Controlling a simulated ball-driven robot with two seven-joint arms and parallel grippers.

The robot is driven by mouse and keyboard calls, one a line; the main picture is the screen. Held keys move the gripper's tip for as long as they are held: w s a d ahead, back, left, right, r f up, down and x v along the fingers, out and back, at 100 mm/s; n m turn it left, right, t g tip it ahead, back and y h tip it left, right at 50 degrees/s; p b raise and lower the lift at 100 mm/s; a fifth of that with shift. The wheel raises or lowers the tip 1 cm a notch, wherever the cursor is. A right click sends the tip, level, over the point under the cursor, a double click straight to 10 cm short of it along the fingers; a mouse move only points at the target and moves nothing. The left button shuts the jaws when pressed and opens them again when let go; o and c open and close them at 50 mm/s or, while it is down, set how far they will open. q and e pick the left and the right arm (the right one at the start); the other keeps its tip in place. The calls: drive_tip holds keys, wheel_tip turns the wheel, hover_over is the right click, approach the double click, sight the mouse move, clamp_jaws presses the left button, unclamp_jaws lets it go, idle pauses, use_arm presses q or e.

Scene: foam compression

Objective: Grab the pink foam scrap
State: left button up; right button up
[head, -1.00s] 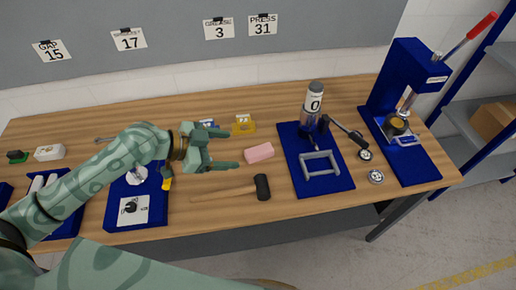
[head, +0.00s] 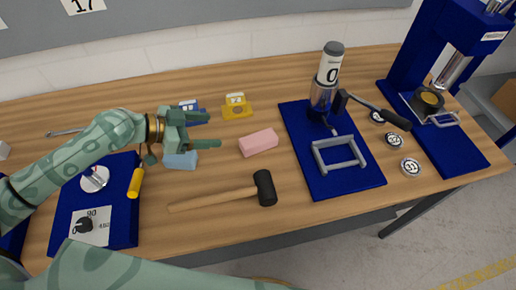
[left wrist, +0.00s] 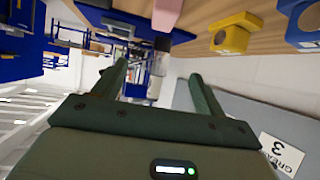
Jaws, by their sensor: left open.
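The pink foam scrap (head: 258,142) is a small block lying on the wooden bench, near the middle of the head view. In the left wrist view the pink block (left wrist: 167,14) is cut off by the top edge. My left gripper (head: 216,130) is left of the scrap, apart from it, with its fingers pointing right. It is open and empty, and its two spread fingers (left wrist: 155,80) also show in the left wrist view. My right gripper is not in view.
A mallet (head: 220,194) lies in front of the scrap. A yellow block (head: 237,107) and a blue block (head: 190,108) stand behind; a light blue block (head: 181,160) lies below my gripper. A blue mat (head: 340,180) with a grey frame and canister is at right.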

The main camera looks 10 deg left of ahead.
use_arm(q)
drive_tip(key=b, duration=0.2)
approach(256, 139)
drive_tip(key=x, duration=0.4)
drive_tip(key=shift+w+d+f, duration=0.15)
drive_tip(key=shift+w, duration=0.05)
drive_tip(key=x, duration=0.6)
drive_tip(key=shift+w+d+f+b, duration=0.1)
drive_tip(key=shift+d+f+b, duration=0.1)
drive_tip(key=shift+b, duration=0.2)
drive_tip(key=shift+r, duration=0.1)
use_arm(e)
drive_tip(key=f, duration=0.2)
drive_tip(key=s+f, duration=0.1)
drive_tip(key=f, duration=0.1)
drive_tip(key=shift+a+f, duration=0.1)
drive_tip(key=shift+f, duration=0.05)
use_arm(q)
drive_tip(key=c, duration=1)
